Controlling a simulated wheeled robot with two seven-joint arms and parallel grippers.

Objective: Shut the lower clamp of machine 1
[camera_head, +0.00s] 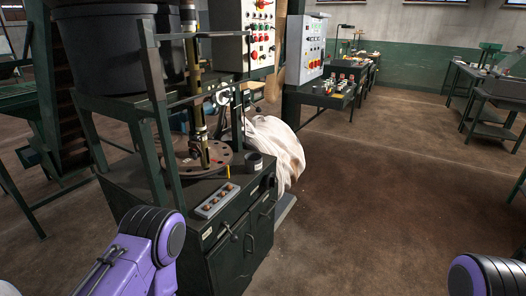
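A dark green machine (225,225) stands left of centre. On its top are a round metal plate with holes (208,160) and an upright olive-brown pole (195,85). A small white ring-shaped part (222,97) sits beside the pole at mid-height. I cannot tell which part is the lower clamp, or whether it is open or shut. A white bag (275,150) bulges out behind the machine on its right. Purple links of my left and right arms show at the lower left and lower right edges. Neither gripper is in view.
A large dark drum (115,50) is held in the machine's frame. Control panels with coloured buttons (262,35) and a grey box (303,48) stand behind. A workbench (325,95) is beyond, and tables (480,100) stand at the right. The brown floor (400,190) right of the machine is clear.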

